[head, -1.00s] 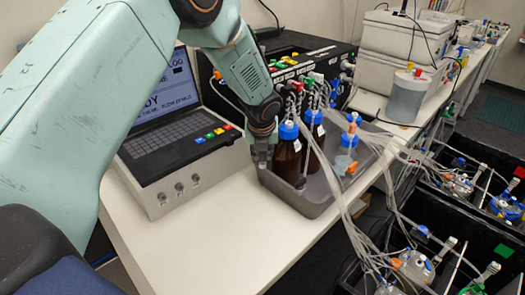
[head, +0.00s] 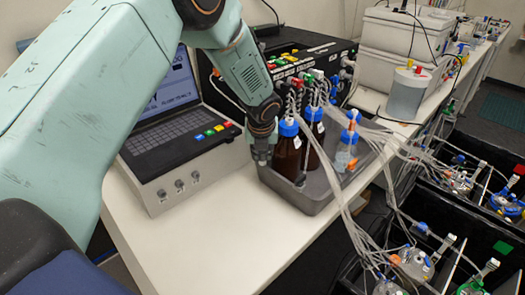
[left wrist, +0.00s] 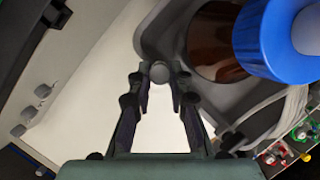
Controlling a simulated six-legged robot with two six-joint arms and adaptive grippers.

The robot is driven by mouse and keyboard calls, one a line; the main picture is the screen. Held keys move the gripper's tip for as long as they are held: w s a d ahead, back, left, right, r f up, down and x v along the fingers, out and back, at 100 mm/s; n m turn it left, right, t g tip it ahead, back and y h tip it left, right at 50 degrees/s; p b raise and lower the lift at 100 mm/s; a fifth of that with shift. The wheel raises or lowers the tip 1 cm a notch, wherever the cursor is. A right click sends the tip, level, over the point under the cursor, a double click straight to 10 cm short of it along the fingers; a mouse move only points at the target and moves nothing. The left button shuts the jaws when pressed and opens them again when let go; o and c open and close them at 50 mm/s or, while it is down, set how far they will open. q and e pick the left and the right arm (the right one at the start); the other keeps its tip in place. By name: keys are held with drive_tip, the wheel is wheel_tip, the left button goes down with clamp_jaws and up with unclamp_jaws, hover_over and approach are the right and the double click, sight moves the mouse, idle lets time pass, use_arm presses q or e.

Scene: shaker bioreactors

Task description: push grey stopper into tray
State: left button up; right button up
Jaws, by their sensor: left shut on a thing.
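The grey stopper (left wrist: 159,72) is a small round grey piece between the fingertips of my left gripper (left wrist: 160,80) in the left wrist view. The fingers are shut on it, beside the tray wall. The grey tray (head: 292,201) stands on the white bench and holds brown bottles with blue caps (head: 288,129); its rim also shows in the left wrist view (left wrist: 205,98). In the head view my left gripper (head: 262,157) points down at the tray's near left corner. The stopper cannot be made out there. My right gripper is not in view.
A laptop-like control unit (head: 180,140) stands left of the tray. A black pump box (head: 315,60) is behind it. Clear tubes (head: 345,205) run over the tray's right side to dark bins (head: 470,225). The bench front (head: 205,235) is clear.

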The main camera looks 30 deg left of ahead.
use_arm(q)
drive_tip(key=o, duration=0.9)
drive_tip(key=v, duration=1.2)
